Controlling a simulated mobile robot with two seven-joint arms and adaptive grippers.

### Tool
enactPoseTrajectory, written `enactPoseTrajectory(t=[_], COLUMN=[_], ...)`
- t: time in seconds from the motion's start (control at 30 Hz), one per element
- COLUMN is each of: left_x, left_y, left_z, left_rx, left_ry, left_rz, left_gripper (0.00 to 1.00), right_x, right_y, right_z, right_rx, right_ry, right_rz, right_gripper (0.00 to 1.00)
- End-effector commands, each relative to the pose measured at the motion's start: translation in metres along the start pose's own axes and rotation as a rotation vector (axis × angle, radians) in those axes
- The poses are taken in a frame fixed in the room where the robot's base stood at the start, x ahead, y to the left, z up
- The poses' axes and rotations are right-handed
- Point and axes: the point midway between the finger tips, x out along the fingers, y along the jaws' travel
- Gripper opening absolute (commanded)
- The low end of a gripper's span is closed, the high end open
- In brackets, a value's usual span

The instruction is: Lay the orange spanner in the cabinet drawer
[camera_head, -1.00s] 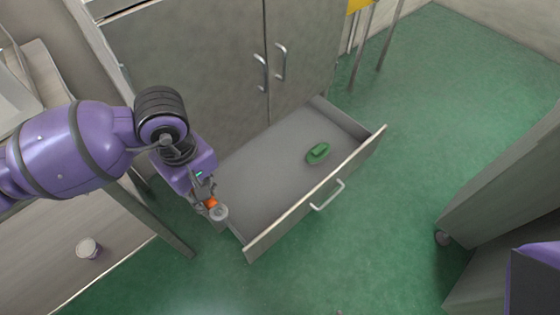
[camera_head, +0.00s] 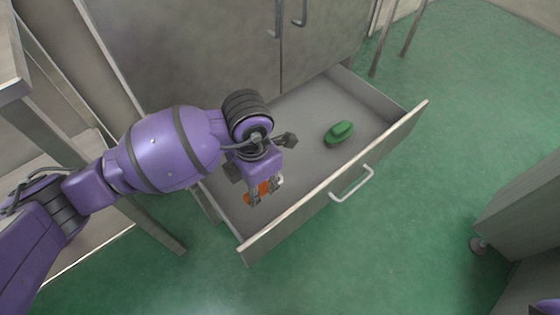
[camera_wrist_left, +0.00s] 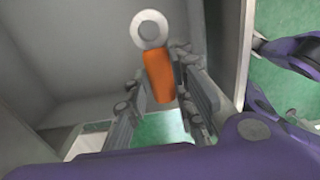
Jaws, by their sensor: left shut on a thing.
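The orange spanner (camera_wrist_left: 158,75) has an orange handle and a pale grey ring end. My left gripper (camera_head: 264,194) is shut on its handle, above the left part of the open cabinet drawer (camera_head: 298,110). In the wrist view the left gripper (camera_wrist_left: 165,98) has a finger on either side of the handle, with the ring pointing away. In the head view the gripper hides part of the spanner, and only the orange handle and a pale bit show. I cannot tell whether the spanner touches the drawer floor. My right gripper is not in view.
A green object (camera_head: 339,132) lies in the drawer's right part. The drawer front with its handle (camera_head: 352,184) faces the green floor. The closed cabinet doors (camera_head: 205,50) rise behind. A wheeled grey unit (camera_head: 520,200) stands at the right. The drawer floor between spanner and green object is clear.

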Motion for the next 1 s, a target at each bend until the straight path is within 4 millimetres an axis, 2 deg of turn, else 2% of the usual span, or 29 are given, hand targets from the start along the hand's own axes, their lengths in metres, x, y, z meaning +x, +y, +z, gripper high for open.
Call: enactPoseTrajectory(t=[0.2,0.4,0.5,0.77,0.9,1.0], left_x=[0.027,0.064,0.076,0.089,0.113,0.120], left_y=[0.032,0.052,0.058,0.067,0.065,0.066], left_z=[0.046,0.072,0.081,0.091,0.090,0.090], left_rx=[-0.001,0.000,0.002,0.003,0.003,0.003], left_ry=[-0.001,0.002,0.000,-0.001,0.002,0.000], left_rz=[-0.002,-0.004,-0.004,-0.002,-0.005,-0.003], left_gripper=[0.00,0.00,0.00,0.00,0.00,0.00], right_x=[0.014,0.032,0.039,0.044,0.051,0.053], right_y=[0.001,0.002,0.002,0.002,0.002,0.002], right_z=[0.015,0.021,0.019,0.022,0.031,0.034], right_rx=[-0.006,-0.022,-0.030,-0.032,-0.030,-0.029], right_ry=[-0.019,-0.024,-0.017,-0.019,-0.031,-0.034], right_rz=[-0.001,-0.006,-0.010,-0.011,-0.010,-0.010], right_gripper=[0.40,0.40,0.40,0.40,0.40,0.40])
